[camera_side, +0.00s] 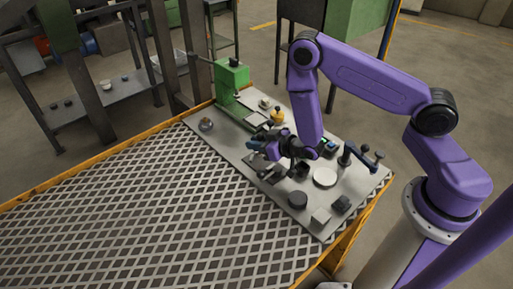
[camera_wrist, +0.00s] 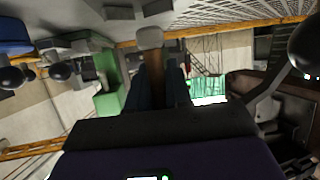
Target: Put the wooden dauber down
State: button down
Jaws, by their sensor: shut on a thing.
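The wooden dauber (camera_wrist: 154,68) is held in my gripper. In the wrist view its brown handle stands between my two dark fingers, with a pale grey rounded head (camera_wrist: 149,38) beyond the fingertips. My gripper (camera_wrist: 158,92) is shut on the handle. In the side view my gripper (camera_side: 259,152) is low over the middle of the grey work plate (camera_side: 233,145), among small items. There the dauber is too small and covered to make out. I cannot tell whether it touches anything.
A white disc (camera_side: 325,177), a dark cylinder (camera_side: 298,199), a grey block (camera_side: 320,217) and a blue-handled clamp or lever (camera_side: 363,157) stand to the right. A green machine (camera_side: 232,76) stands at the plate's back. The open grating (camera_side: 130,220) lies left.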

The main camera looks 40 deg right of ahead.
jog(key=shift+f, duration=1.05)
jog(key=shift+f, duration=0.2)
jog(key=c, duration=1.1)
grip_release()
jog(key=shift+o, duration=0.2)
jog(key=shift+s, duration=0.1)
